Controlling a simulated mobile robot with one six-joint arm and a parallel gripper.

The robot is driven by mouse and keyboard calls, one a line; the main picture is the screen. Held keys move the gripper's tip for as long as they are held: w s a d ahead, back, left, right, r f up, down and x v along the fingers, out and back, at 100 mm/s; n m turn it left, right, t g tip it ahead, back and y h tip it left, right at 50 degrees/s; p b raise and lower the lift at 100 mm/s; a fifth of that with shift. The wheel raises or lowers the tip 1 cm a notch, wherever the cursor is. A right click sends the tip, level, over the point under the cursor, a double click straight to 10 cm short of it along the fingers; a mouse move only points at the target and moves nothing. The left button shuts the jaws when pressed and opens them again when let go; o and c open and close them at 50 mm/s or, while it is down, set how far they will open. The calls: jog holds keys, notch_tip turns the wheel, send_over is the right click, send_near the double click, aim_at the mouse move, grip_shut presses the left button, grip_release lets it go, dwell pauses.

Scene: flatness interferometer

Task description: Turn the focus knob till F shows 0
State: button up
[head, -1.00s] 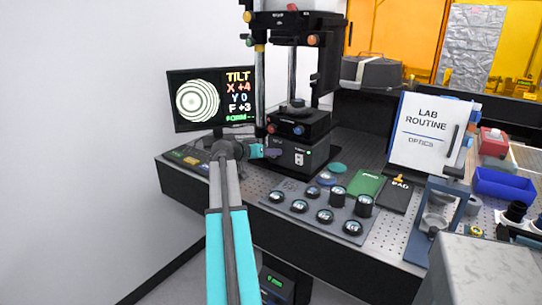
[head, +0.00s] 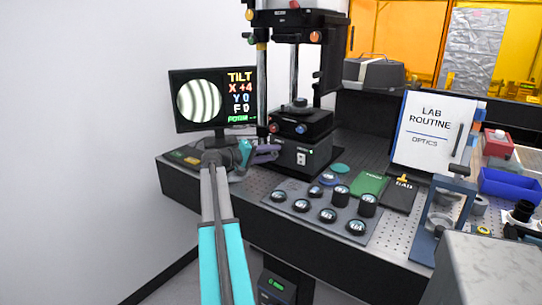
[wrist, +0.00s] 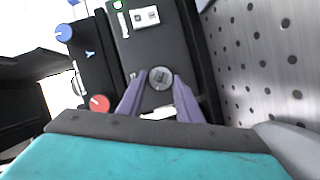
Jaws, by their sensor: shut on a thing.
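The monitor (head: 222,128) in the head view reads X +4, Y 0 and F 0. Its round picture shows broad, slightly curved, near-vertical stripes. The grey focus knob (wrist: 160,77) shows in the wrist view on the dark front of the interferometer base (head: 291,159). My gripper (head: 272,151) has its purple fingers on either side of the knob, shut on it. In the head view the fingers and wrist hide the knob. In the wrist view my gripper (wrist: 158,92) reaches up from the teal palm.
A red knob (wrist: 99,103) and a blue knob (wrist: 63,32) sit on the stage left of the focus knob in the wrist view. A lens tray (head: 285,208) with several round optics lies right of my arm. The perforated bench top (head: 390,228) has bare patches.

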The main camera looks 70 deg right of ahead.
jog(key=shift+w+n, duration=0.15)
jog(key=shift+n, duration=0.25)
jog(key=o, duration=1)
jog(key=shift+o, duration=0.2)
jog(key=b+v, duration=0.1)
jog(key=v, duration=1.2)
jog(key=shift+w+a, duration=0.15)
jog(key=shift+a, duration=0.15)
jog(key=shift+f, duration=0.15)
dwell(0.7)
